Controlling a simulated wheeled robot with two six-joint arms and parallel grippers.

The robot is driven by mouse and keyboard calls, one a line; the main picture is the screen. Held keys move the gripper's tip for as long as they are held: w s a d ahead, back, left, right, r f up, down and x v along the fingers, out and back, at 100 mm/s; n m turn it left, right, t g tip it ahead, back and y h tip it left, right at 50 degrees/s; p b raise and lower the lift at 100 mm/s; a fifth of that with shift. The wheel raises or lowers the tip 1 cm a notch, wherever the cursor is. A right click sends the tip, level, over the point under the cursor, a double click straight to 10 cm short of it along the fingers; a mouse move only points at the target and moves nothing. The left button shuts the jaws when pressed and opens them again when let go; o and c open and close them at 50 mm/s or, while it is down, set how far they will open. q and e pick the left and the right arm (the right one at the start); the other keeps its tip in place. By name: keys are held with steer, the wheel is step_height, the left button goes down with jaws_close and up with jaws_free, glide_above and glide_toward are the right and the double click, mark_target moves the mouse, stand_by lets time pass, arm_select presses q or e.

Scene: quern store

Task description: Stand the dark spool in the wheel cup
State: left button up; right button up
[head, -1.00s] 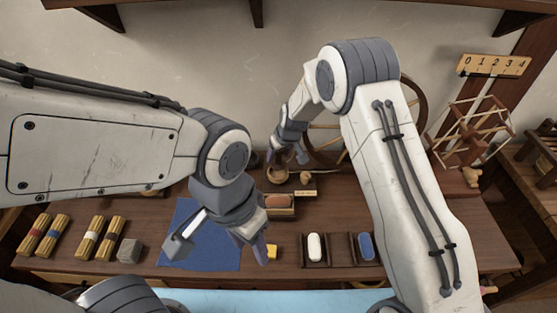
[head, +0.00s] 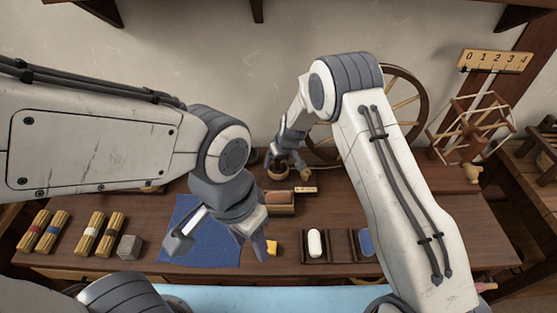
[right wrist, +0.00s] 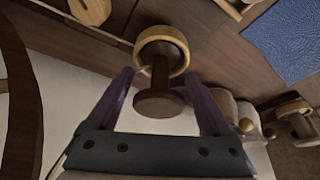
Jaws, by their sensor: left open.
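The dark spool (right wrist: 159,75) stands in the wheel cup (right wrist: 178,45), a pale wooden ring, in the right wrist view. Its shaft goes down inside the ring and its round flange faces the camera. My right gripper (right wrist: 160,95) is open, with its two purple fingers on either side of the spool and a gap on each side. In the head view the right gripper (head: 291,165) is at the back of the bench beside the cup (head: 277,170); the spool is hard to make out there. My left gripper (head: 254,244) is open and empty above the front of the bench.
White (head: 315,243) and blue (head: 364,243) pieces sit in trays at right. Bundles (head: 45,238) lie at left. A large spoked wheel (head: 405,100) stands behind the right arm.

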steer(key=shift+r, duration=0.1)
steer(key=shift+r+p, duration=0.25)
steer(key=shift+p, duration=0.05)
steer(key=shift+r, duration=0.35)
steer(key=v, duration=1.1)
steer(key=shift+s, duration=0.2)
steer(key=shift+d+r, duration=0.1)
